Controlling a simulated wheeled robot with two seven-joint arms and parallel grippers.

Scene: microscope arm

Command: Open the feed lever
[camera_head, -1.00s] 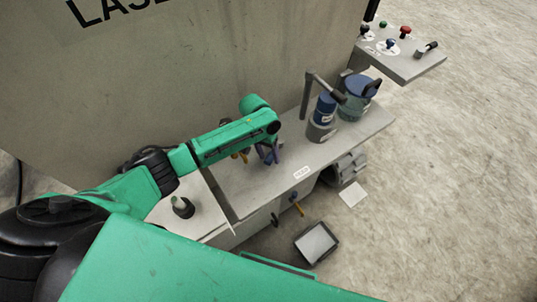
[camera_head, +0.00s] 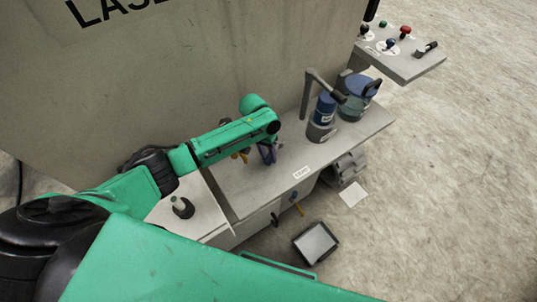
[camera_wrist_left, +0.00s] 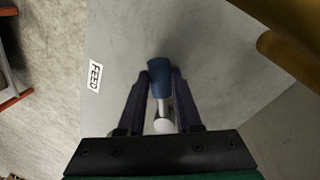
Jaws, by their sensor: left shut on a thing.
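The feed lever shows in the left wrist view as a blue knob (camera_wrist_left: 159,76) on a metal shaft. My left gripper (camera_wrist_left: 160,86) is shut on it, with one dark finger on each side of the knob. A white FEED label (camera_wrist_left: 95,75) is on the grey surface to the left of it. In the head view my left gripper (camera_head: 268,153) is over the grey bench (camera_head: 245,190), and the lever is mostly hidden by it. The label (camera_head: 301,172) lies to its right. My right gripper is out of view.
A yellow part (camera_wrist_left: 290,45) is close to the right of the gripper in the wrist view. Blue-topped vessels (camera_head: 356,98) stand at the bench's right end. A control panel (camera_head: 402,62) juts out at the back right. A dark-rimmed tray (camera_head: 317,243) is on the floor.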

